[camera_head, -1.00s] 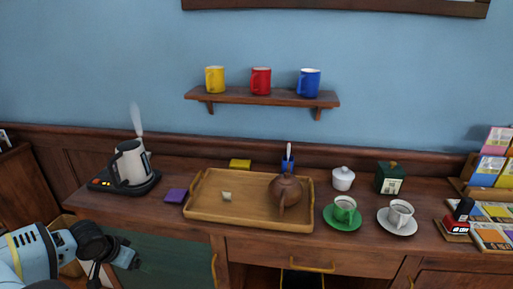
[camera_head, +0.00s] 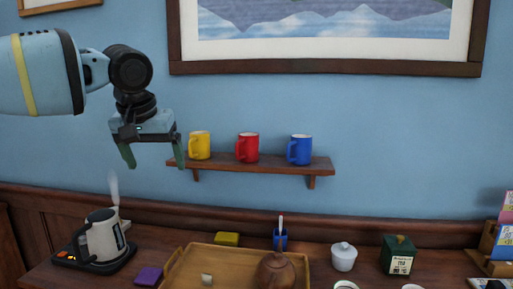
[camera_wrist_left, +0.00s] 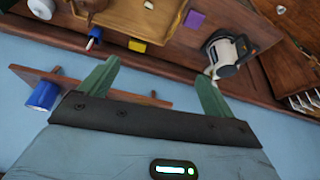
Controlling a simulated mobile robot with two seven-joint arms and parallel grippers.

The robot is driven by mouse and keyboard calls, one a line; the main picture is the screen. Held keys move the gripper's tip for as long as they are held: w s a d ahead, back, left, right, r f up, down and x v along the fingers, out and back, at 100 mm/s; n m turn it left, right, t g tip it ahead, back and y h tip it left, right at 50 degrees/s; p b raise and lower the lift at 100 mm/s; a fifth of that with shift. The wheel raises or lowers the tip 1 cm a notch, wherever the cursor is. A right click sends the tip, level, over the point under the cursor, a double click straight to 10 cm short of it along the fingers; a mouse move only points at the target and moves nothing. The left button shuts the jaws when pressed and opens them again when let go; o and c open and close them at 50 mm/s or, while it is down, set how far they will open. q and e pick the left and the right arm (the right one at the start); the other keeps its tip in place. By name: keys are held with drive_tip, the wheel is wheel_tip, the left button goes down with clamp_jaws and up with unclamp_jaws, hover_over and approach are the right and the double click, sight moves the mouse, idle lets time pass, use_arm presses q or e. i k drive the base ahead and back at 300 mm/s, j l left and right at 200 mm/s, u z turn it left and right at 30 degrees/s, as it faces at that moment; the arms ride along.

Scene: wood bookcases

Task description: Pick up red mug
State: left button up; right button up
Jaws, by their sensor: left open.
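The red mug (camera_head: 247,147) stands upright on the wall shelf (camera_head: 262,168), between the yellow mug (camera_head: 200,145) and the blue mug (camera_head: 300,149). Its handle points left in the head view. My left gripper (camera_head: 154,166) is open and empty, with its green fingers pointing down, left of the yellow mug. The left wrist view shows the open fingers (camera_wrist_left: 155,82) and the blue mug (camera_wrist_left: 44,95) at the shelf's left part. The red mug is not visible there; my gripper covers part of the shelf. My right gripper is not in view.
A steaming kettle (camera_head: 101,236) stands below my left gripper. A wooden tray (camera_head: 180,270) holds a brown teapot (camera_head: 277,271). A framed picture (camera_head: 325,68) hangs above the shelf. The wall right of the shelf is clear.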

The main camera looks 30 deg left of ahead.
sight(247, 147)
drive_tip(key=i, duration=1.2)
